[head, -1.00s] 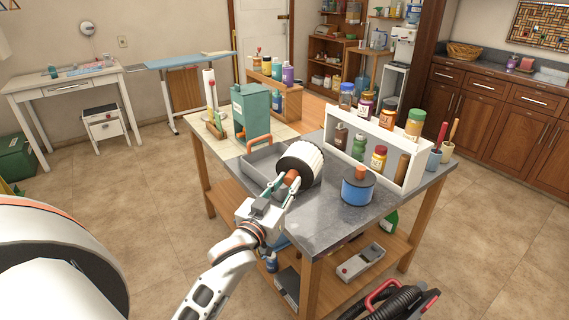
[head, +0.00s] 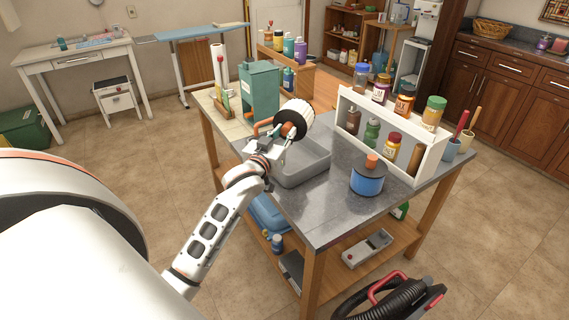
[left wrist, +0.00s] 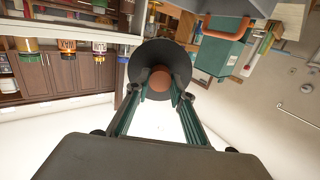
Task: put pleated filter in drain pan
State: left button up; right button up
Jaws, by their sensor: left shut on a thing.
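My left gripper (head: 279,134) is shut on the orange-brown knob of the pleated filter (head: 306,114), a white ribbed cylinder with a black end face. It holds the filter tilted, apparently above the far side of the drain pan (head: 306,172). The pan is a shallow grey tray on the worktable, and the filter and my arm hide part of it. In the left wrist view the filter's black face (left wrist: 143,68) is ahead, with the knob between the two fingers (left wrist: 160,95). My right gripper is not in view.
A teal canister (head: 259,88) stands left of the filter, close to it. A white shelf of jars (head: 385,125) stands at the right. A blue tin with an orange cap (head: 367,181) is on the grey worktop (head: 325,215), whose front is clear.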

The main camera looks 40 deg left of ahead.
pick_arm(q)
jog(key=shift+f+b, duration=1)
jog(key=shift+f, duration=4.3)
